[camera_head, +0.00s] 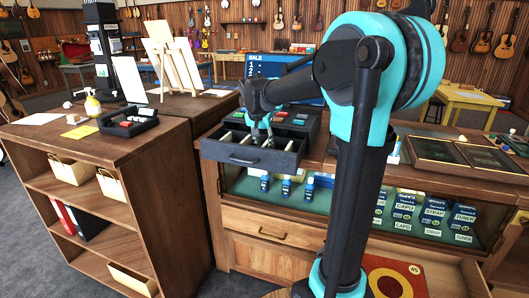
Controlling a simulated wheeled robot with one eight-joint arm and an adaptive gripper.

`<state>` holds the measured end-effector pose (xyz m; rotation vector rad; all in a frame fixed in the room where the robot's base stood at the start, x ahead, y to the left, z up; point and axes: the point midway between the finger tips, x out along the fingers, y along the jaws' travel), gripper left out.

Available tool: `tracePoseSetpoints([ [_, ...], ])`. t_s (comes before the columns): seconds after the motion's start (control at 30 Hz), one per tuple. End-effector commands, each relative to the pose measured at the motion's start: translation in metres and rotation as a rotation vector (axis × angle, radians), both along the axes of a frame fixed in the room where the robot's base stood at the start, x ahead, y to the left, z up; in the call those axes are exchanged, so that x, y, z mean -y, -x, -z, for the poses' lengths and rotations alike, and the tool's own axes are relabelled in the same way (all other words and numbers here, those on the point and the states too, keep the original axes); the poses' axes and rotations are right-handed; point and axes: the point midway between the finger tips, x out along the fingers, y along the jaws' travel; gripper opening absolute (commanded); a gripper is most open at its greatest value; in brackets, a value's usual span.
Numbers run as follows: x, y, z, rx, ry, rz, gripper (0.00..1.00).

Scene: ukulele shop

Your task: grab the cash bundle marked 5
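The dark cash drawer (249,158) stands open at the front of the dark cash register (312,126) on the wooden counter. Pale bundles lie in its compartments, and one pale bundle (226,138) shows at the left. The marks on the bundles are too small to read, so I cannot tell which is marked 5. My gripper (262,137) points down over the middle of the drawer, with its fingertips at or just above the compartments. It hides part of the contents. I cannot tell whether its fingers hold anything.
At the left, a counter holds a black tray (128,122), a yellow pump bottle (92,103) and small items. A wooden easel (168,58) stands behind. Below the drawer, a glass case shows boxed accessories (404,204). Dark framed panels (436,151) lie at the right.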

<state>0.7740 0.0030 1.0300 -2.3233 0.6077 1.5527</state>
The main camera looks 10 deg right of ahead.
Motion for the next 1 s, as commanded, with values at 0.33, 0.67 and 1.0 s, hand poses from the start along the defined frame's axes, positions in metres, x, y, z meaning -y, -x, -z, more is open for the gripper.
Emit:
tracePoseSetpoints([
  [0.33, 0.000, 0.000, 0.000, 0.000, 0.000, 0.000, 0.07],
  [0.67, 0.000, 0.000, -0.001, 0.000, 0.000, 0.000, 0.00],
  [1.0, 0.000, 0.000, -0.012, 0.000, 0.000, 0.000, 0.00],
])
